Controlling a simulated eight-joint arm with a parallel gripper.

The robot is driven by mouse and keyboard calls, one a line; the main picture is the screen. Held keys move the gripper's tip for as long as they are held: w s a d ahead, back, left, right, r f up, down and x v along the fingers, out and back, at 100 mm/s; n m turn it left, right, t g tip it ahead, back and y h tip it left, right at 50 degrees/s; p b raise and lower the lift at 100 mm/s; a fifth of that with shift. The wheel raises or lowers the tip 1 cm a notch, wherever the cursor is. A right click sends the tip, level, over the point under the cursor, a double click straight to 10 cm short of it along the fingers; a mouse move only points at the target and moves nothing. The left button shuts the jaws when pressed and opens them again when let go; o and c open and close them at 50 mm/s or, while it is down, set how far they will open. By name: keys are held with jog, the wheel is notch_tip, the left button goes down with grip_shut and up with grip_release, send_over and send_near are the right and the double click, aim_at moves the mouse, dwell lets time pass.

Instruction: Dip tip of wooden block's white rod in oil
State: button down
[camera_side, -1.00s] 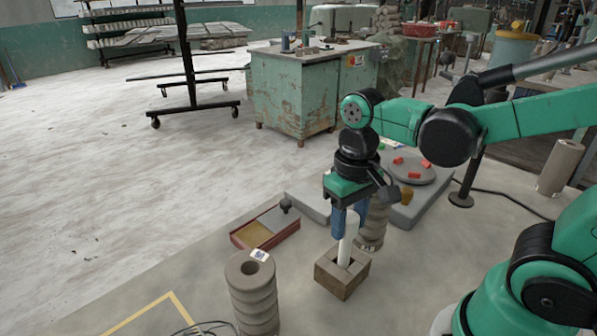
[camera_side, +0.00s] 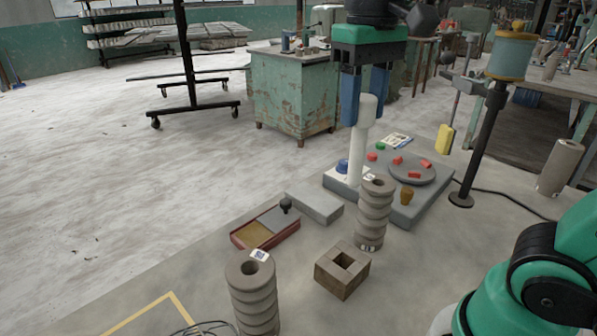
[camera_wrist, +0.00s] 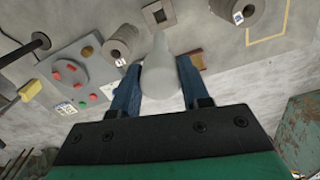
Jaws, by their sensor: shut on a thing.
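My gripper (camera_side: 365,108) has its two blue fingers shut on the white rod (camera_side: 358,160), near its thicker upper end. The rod hangs upright, high above the table. In the wrist view the rod (camera_wrist: 160,75) sits between the fingers. The wooden block (camera_side: 340,278) stands on the table, below and apart from the rod, and its square hole is empty. The block (camera_wrist: 147,13) also shows in the wrist view. A shallow red box (camera_side: 283,238) with an amber inside is half covered by a grey lid with a black knob; I cannot tell whether the amber is oil.
A ribbed grey column (camera_side: 252,300) stands at the front, and another (camera_side: 374,215) beside the block. A grey panel (camera_side: 408,210) holds a round disc with red pieces, and a blue button. A post (camera_side: 480,145) rises at the right.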

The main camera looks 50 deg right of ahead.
jog(key=shift+w+r, duration=0.15)
jog(key=shift+w, duration=0.15)
jog(key=w+a+f, duration=0.2)
jog(key=w+f, duration=0.6)
jog(key=w+a+f, duration=0.2)
jog(key=w+f, duration=0.6)
jog(key=shift+w+a+f, duration=0.15)
jog(key=shift+a+f, duration=0.1)
jog(key=shift+f, duration=0.05)
jog(key=shift+f, duration=0.6)
dwell(1.4)
jog(key=shift+r, duration=0.1)
notch_tip(320, 180, up, 7)
dwell(0.7)
dwell(0.3)
